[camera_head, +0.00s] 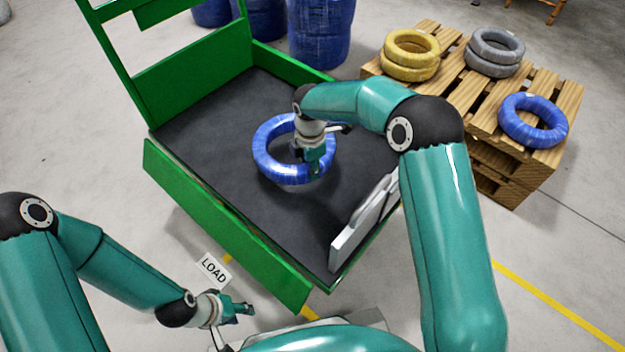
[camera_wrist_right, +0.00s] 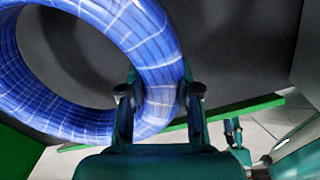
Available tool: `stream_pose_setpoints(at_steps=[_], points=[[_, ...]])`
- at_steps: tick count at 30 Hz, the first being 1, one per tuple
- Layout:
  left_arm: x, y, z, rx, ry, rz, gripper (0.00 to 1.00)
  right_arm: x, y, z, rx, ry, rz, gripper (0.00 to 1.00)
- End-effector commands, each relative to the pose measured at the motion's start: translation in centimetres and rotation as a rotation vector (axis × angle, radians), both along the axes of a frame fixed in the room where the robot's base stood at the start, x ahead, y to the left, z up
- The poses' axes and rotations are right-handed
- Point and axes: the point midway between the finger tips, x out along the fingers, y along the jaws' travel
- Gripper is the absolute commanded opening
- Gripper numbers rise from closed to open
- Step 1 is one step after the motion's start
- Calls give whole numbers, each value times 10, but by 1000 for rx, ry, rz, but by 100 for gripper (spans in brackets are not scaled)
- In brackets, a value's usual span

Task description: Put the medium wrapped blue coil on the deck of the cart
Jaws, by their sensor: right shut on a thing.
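The wrapped blue coil (camera_head: 268,165) is over the dark deck (camera_head: 215,118) of the green cart, near its middle. My right gripper (camera_head: 318,165) is shut on the right side of the coil's ring. The right wrist view shows the coil (camera_wrist_right: 150,45) with its ring between the two fingers of my right gripper (camera_wrist_right: 158,100). I cannot tell whether the coil touches the deck or hangs just above it. My left gripper (camera_head: 245,308) is empty, outside the cart near its front green side; its finger opening is too small to judge.
A wooden pallet (camera_head: 490,93) at the right holds yellow coils (camera_head: 411,55), grey coils (camera_head: 495,52) and another blue coil (camera_head: 533,120). Green side boards (camera_head: 215,225) edge the cart. A grey panel (camera_head: 362,225) stands at its right edge. Blue drums (camera_head: 320,35) stand behind.

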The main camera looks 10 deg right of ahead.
Motion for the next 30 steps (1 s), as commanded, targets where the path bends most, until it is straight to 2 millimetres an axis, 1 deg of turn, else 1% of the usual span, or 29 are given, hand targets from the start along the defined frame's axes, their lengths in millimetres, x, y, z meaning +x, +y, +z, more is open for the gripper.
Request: stream_pose_setpoints(at_steps=[10, 13, 22, 23, 27, 30], points=[[0, 0, -20, 0, 0, 0, 40, 1, 0, -47, 1, -3, -1, 0], [0, 0, -21, 0, 0, 0, 40, 1, 0, -52, 1, -5, -1, 0], [0, 0, -20, 0, 0, 0, 40, 1, -1, -53, 1, -5, -2, 0], [0, 0, -21, 0, 0, 0, 40, -1, -1, -55, 0, 2, -1, 34], [0, 0, -20, 0, 0, 0, 40, -1, -1, -55, 0, 2, -1, 57], [0, 0, -20, 0, 0, 0, 40, -1, -1, -55, 0, 2, -1, 57]])
